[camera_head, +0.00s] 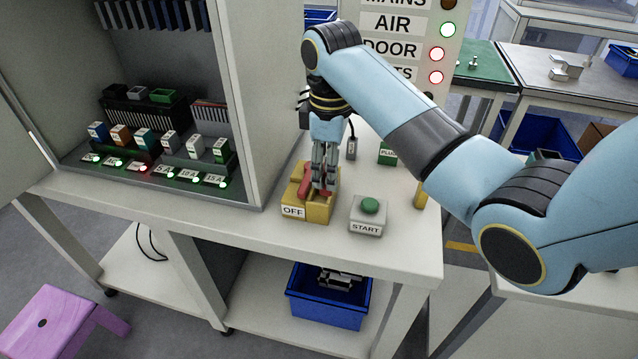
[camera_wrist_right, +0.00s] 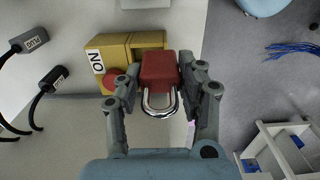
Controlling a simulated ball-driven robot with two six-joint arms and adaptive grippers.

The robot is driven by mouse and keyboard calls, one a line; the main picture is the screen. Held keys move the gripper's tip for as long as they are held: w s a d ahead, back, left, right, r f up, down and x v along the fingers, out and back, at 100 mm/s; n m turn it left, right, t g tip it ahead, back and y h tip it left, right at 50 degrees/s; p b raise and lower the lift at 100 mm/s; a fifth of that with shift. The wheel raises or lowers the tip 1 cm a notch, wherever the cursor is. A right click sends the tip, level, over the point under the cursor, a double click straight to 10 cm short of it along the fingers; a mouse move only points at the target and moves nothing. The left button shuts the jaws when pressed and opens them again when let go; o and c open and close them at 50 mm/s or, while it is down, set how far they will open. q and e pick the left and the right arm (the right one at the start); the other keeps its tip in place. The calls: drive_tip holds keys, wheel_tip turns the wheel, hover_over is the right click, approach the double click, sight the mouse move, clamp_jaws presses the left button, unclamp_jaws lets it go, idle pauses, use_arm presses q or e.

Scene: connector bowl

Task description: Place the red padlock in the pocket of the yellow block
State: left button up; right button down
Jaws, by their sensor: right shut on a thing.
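My right gripper (camera_head: 322,186) points down over the yellow block (camera_head: 318,215) on the white workbench. In the right wrist view my right gripper (camera_wrist_right: 160,85) is shut on the red padlock (camera_wrist_right: 158,68), one finger on each side, with the silver shackle toward the camera. The yellow block (camera_wrist_right: 108,52) shows beyond and beside the padlock, with an "ON" label and a red switch part (camera_wrist_right: 112,79). The padlock overlaps the block's right part in this view; I cannot tell whether they touch. Fingers and padlock hide part of the pocket area. My left gripper is not in view.
A grey START box (camera_head: 368,214) with a green button stands just right of the block. An open cabinet (camera_head: 150,110) with fuses and switches stands at the left. A sign panel with lamps (camera_head: 410,45) rises behind. Black cables with plugs (camera_wrist_right: 45,82) lie near the block.

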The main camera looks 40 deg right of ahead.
drive_tip(key=shift+w+d+f, duration=0.1)
drive_tip(key=shift+w+f, duration=0.3)
drive_tip(key=shift+w, duration=0.2)
drive_tip(key=shift+w+d+f, duration=0.1)
drive_tip(key=shift+w+f, duration=0.25)
drive_tip(key=shift+w, duration=0.25)
drive_tip(key=shift+w+f, duration=0.2)
wheel_tip(320, 180, down, 3)
drive_tip(key=shift+f, duration=0.4)
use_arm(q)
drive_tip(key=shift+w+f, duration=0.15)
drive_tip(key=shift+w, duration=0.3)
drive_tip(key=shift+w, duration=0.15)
use_arm(e)
drive_tip(key=shift+f, duration=0.15)
drive_tip(key=c, duration=0.8)
unclamp_jaws()
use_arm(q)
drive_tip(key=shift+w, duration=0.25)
